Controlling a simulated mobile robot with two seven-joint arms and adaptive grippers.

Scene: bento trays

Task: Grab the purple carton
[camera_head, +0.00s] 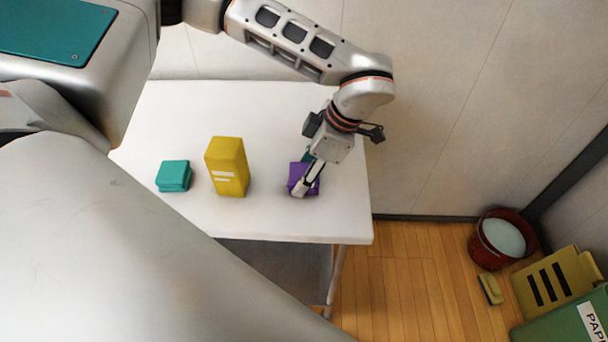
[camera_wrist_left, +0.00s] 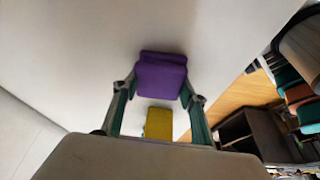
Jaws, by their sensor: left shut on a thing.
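The purple carton (camera_head: 296,173) stands on the white table near its right end. My left gripper (camera_head: 305,184) comes down over it from above and is shut on it. In the left wrist view the purple carton (camera_wrist_left: 161,76) sits between the two fingers of the left gripper (camera_wrist_left: 160,92), one on each side. The carton appears to be still at table level; I cannot tell whether it touches the table. My right gripper is not in view.
A yellow carton (camera_head: 227,167) stands upright left of the purple one, with a small teal box (camera_head: 173,176) further left. The white table (camera_head: 270,222) is otherwise clear. A red bucket (camera_head: 480,249), a yellow bin (camera_head: 541,287) and a green bin (camera_head: 560,325) stand on the floor to the right.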

